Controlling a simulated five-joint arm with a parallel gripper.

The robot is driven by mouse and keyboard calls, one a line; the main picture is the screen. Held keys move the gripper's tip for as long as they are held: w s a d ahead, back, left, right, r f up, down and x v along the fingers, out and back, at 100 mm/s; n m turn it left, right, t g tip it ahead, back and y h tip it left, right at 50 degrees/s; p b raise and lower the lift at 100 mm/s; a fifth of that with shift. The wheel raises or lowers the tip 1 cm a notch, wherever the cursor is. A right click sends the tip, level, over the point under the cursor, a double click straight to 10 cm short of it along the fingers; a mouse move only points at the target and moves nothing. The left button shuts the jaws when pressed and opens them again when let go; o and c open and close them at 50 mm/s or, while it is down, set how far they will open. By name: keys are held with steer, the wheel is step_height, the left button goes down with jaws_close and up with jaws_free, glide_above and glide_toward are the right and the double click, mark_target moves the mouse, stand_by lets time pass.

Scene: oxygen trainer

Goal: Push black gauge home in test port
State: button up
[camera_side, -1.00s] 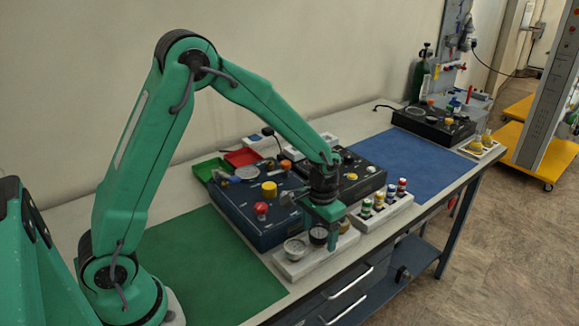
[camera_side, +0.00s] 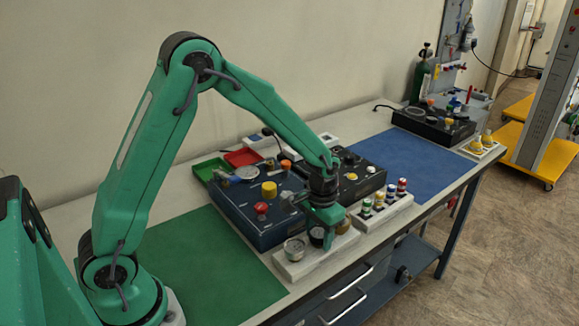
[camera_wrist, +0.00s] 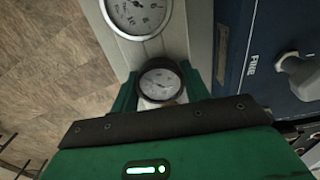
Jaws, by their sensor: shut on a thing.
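The black gauge (camera_wrist: 161,80) has a black rim and a white dial, and it sits between my gripper's green fingers in the wrist view. It also shows in the side view (camera_side: 317,237) at a white block (camera_side: 290,272) near the bench's front edge. My gripper (camera_wrist: 159,90) is shut on the black gauge, with a finger on either side. In the side view my gripper (camera_side: 324,230) points down over the block. The gauge's lower part is hidden. I cannot tell which fitting is the test port.
A silver-rimmed gauge (camera_wrist: 138,14) stands close beside the black one. The dark blue panel (camera_side: 240,218) with knobs (camera_side: 269,189) lies behind the block. A white rack (camera_side: 382,213) with several coloured fittings is to the right. The green mat (camera_side: 205,270) is clear.

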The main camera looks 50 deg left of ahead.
steer(key=shift+r, duration=0.1)
steer(key=shift+r, duration=0.5)
step_height(320, 180, up, 3)
steer(key=shift+d+r, duration=0.1)
steer(key=shift+r, duration=0.05)
steer(key=s+d+r, duration=0.6)
steer(key=s+d, duration=0.1)
steer(key=d, duration=0.2)
steer(key=shift+r, duration=0.25)
steer(key=n, duration=0.3)
glide_toward(320, 232)
steer(key=w+a+r, duration=0.3)
steer(key=w+a, duration=0.3)
steer(key=a, duration=0.2)
steer(key=a+r+n, duration=0.1)
steer(key=a+n, duration=0.2)
steer(key=a, duration=2)
steer(key=shift+w+a, duration=0.25)
steer(key=shift+w, duration=0.2)
